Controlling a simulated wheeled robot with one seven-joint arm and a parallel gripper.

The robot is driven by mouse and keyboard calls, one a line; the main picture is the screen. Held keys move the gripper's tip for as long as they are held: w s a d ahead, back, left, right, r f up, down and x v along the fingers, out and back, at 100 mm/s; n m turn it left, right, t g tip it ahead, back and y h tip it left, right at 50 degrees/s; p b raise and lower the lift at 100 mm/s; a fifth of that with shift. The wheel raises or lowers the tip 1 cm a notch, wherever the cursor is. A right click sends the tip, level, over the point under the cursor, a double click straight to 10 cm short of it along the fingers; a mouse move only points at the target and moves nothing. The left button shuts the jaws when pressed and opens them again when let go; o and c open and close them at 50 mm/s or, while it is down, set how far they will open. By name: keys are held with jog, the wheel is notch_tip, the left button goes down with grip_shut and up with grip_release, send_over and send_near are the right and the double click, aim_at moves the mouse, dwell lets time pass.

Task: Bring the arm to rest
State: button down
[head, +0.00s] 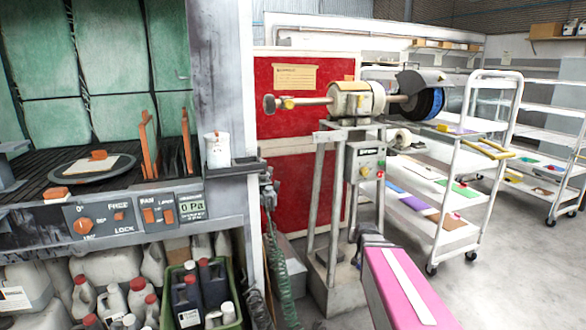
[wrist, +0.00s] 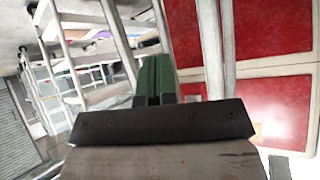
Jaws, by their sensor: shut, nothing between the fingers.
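My arm (head: 405,290), pink with a white stripe, reaches in from the lower right of the head view, in front of the buffing machine's stand. Its dark far end shows in the head view, but the fingers are hard to make out there. In the wrist view my gripper (wrist: 156,72) shows as two dark green fingers side by side, shut with nothing between them. The wrist view is tilted. No held object shows in either view.
The buffing machine (head: 355,100) stands behind my arm, with a dark round brush (head: 425,103) on its right. A white shelf cart (head: 455,175) is to the right. A fume cabinet (head: 100,215) with a white canister (head: 217,150) is left. Floor at lower right is clear.

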jog(key=s+a+f+g, duration=0.2)
jog(key=s+g, duration=0.1)
jog(key=s, duration=0.4)
jog(key=s+a+f+n+g, duration=0.1)
jog(key=s+a+f+g, duration=0.1)
jog(key=s, duration=0.5)
jog(key=s+a+f+n+g+y, duration=0.1)
jog(key=s+a+f+g, duration=0.1)
jog(key=s+a+g, duration=0.2)
jog(key=s+g, duration=0.1)
jog(key=s, duration=0.2)
jog(key=shift+f, duration=0.15)
